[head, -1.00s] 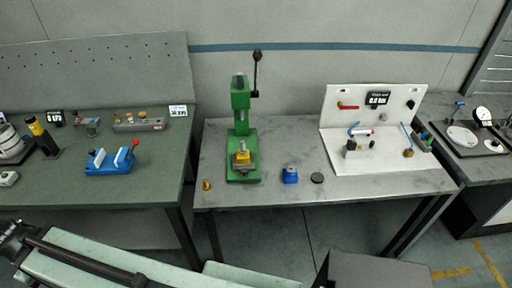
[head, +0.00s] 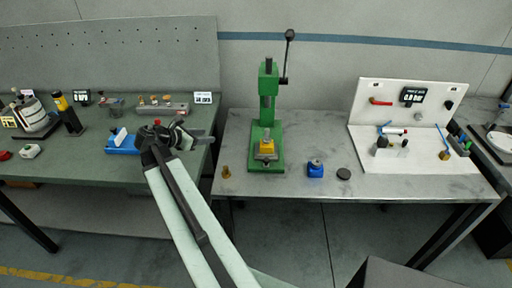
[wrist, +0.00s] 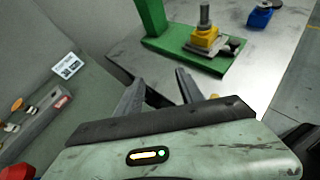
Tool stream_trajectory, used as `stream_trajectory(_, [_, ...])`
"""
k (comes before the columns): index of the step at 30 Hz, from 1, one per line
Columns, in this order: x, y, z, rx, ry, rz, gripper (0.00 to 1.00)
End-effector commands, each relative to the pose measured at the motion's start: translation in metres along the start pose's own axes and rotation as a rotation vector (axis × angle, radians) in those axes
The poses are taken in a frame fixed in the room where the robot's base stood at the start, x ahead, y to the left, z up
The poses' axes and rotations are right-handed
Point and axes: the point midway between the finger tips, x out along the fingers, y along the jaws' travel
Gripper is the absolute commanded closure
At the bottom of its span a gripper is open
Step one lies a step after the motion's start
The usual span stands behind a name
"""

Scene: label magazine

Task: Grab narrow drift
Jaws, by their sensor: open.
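A grey block (head: 163,108) stands at the back of the green left bench and carries several small pegs with orange and pale heads. It also shows at the left edge of the wrist view (wrist: 34,124). A small brass piece (head: 227,173) stands at the front left of the grey bench. I cannot tell which of these is the narrow drift. My gripper (head: 208,136) is over the right edge of the green bench, to the right of the block and apart from it. In the wrist view the jaws (wrist: 158,82) are open and empty, pointing toward the gap between benches.
A green press (head: 266,120) with a yellow part stands on the grey bench (head: 320,125). A blue piece (head: 315,169) and dark disc (head: 343,174) lie right of the press.

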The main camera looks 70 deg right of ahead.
Motion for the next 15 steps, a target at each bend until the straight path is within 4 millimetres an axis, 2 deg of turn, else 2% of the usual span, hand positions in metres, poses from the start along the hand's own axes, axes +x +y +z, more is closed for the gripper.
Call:
stream_trajectory(1, [0.051, -0.026, 0.013, -0.003, -0.049, -0.069, 0.55])
stream_trajectory(3, [0.094, -0.059, 0.038, -0.001, -0.095, -0.145, 0.55])
stream_trajectory(6, [0.134, -0.098, 0.059, 0.020, -0.122, -0.223, 0.55])
stream_trajectory(9, [0.152, -0.119, 0.068, 0.038, -0.128, -0.263, 0.55])
stream_trajectory(15, [0.159, -0.126, 0.072, 0.045, -0.128, -0.274, 0.55])
